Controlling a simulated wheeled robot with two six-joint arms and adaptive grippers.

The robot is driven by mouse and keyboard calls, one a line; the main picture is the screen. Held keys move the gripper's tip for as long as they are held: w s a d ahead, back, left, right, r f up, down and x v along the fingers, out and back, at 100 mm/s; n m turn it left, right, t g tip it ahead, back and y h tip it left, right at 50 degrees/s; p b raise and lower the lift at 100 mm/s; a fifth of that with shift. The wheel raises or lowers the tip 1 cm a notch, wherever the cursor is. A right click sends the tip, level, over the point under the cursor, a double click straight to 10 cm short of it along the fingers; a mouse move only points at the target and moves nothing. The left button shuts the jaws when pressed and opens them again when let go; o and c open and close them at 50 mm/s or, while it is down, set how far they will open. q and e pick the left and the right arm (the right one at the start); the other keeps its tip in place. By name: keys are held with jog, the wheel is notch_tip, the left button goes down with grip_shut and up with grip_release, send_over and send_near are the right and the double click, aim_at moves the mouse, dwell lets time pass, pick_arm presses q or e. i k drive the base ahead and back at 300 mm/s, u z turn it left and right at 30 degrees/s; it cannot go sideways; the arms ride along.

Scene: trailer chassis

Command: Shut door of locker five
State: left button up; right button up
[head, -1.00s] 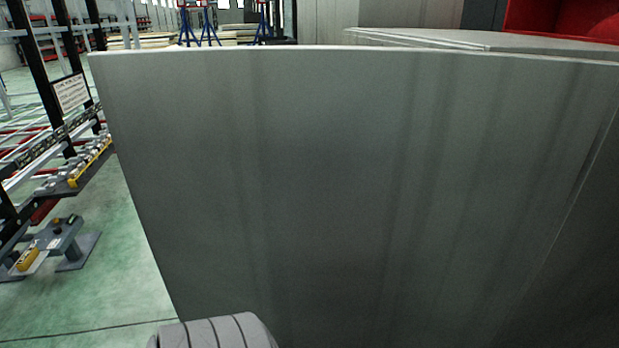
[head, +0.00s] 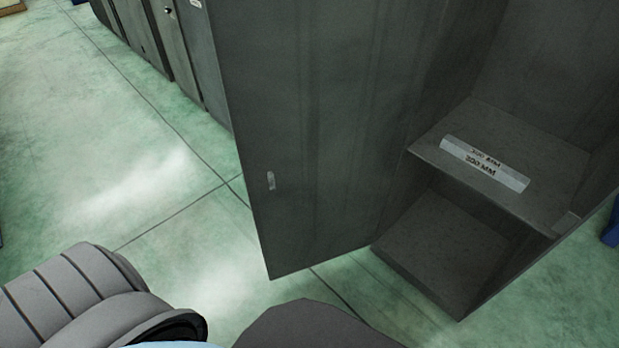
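A grey metal locker door (head: 320,120) stands open in the head view, hinged at its right side to a grey locker (head: 440,265). No number is legible, so I cannot tell whether this is locker five. A grey ribbed part of my own arm is at the lower left, apart from the door in the picture. Neither gripper is in view.
More grey lockers (head: 165,45) stand in a row at the upper left. The green floor (head: 130,150) left of the door is clear. A blue object (head: 611,225) is at the right edge.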

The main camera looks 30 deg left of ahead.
aim_at(321, 95)
jog(key=u, duration=2.75)
jog(key=i, duration=4.05)
jog(key=z, duration=4.75)
jog(key=i, duration=1.7)
